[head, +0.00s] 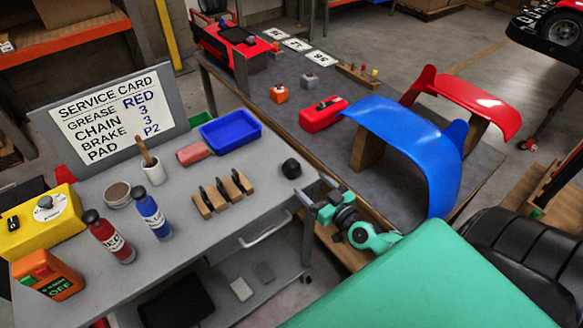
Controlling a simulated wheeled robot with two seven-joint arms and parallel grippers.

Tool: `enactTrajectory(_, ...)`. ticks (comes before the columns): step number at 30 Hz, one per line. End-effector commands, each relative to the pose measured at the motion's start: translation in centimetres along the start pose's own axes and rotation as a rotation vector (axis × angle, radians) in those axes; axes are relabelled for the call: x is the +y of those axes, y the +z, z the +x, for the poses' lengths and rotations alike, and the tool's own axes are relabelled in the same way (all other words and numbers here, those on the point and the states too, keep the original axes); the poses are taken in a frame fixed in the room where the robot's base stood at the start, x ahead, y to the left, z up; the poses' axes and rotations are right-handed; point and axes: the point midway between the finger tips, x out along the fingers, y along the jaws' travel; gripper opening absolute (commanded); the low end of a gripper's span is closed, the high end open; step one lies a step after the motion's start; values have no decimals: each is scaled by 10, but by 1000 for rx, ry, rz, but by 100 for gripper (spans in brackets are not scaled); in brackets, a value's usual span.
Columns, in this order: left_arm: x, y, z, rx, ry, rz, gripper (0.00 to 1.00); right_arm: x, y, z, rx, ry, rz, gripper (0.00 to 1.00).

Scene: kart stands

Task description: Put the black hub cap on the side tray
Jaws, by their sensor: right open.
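A small black round piece (291,168), which looks like the black hub cap, sits on the right end of the grey cart top (240,205). A blue open tray (230,131) lies at the back of the same cart and looks empty; I cannot tell whether it is the side tray. My right gripper (318,191) is open and empty at the cart's right edge, just below and right of the black piece and apart from it. My left gripper is out of view.
Slotted wooden blocks (222,193), a red bottle (108,237), a blue bottle (152,213) and a white cup (151,168) stand on the cart. A service card (108,112) stands behind. A second bench holds blue (410,135) and red (470,100) fenders.

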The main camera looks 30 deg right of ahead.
Motion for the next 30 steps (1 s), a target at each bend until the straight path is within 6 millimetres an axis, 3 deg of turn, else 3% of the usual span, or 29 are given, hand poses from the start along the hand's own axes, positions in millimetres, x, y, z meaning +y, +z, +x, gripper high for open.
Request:
enactTrajectory(3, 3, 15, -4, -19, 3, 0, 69, 0, -2, 17, 2, 0, 1, 73)
enactTrajectory(9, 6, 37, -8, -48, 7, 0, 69, -1, -1, 32, 0, -1, 2, 73)
enactTrajectory(14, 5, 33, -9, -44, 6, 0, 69, 0, -3, 40, 0, -1, 0, 73)
enactTrajectory(21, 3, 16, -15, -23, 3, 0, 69, 3, -11, 70, 2, -1, 2, 73)
enactTrajectory(30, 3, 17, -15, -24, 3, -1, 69, 3, -9, 86, 0, -1, 0, 73)
